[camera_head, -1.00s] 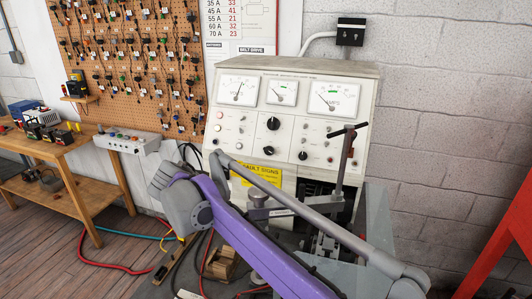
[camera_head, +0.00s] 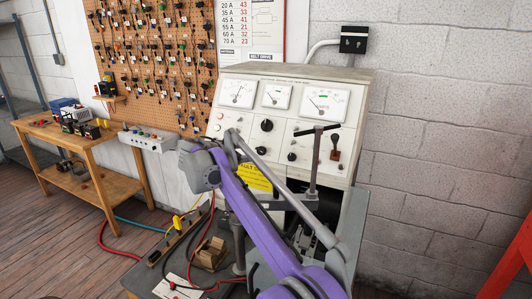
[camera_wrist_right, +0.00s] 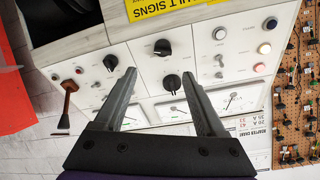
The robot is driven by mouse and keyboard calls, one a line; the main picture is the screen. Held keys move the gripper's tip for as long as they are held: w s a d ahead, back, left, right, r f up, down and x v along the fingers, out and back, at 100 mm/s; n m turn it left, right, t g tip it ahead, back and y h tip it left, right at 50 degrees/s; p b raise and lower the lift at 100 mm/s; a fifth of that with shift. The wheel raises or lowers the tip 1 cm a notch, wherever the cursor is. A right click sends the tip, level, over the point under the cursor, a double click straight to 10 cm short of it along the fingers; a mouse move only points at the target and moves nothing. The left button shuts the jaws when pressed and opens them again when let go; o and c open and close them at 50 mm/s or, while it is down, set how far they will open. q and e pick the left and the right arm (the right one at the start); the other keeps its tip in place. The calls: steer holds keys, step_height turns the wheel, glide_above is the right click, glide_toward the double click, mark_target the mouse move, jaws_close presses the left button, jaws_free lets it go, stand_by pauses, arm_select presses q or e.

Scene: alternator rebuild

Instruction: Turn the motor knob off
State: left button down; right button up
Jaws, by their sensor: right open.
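The test bench's pale control panel (camera_head: 226,152) stands against the wall, with several black knobs below three meters. A large black knob (camera_head: 267,125) is at its middle; it also shows in the right wrist view (camera_wrist_right: 172,82). A smaller knob (camera_head: 292,156) is lower right of it; I cannot read which one is the motor knob. The wrist view is upside down. There my right gripper (camera_wrist_right: 158,73) is open and empty, its fingers on either side of the large knob in the picture; contact cannot be told. Its fingertips cannot be made out in the head view. My left gripper is out of view.
A brown-handled lever (camera_head: 336,147) is on the panel's right. A black T-handle (camera_head: 318,130) stands in front of the panel. A wooden table (camera_head: 88,138) with small devices is at left. Cables and a wooden block (camera_head: 209,252) lie on the front bench. A red frame (camera_head: 515,262) is at right.

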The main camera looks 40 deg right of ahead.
mark_target(259, 150)
steer(key=x, duration=1)
steer(key=shift+w+f, duration=0.2)
steer(key=shift+w, duration=0.15)
steer(key=shift+c, duration=0.3)
jaws_close()
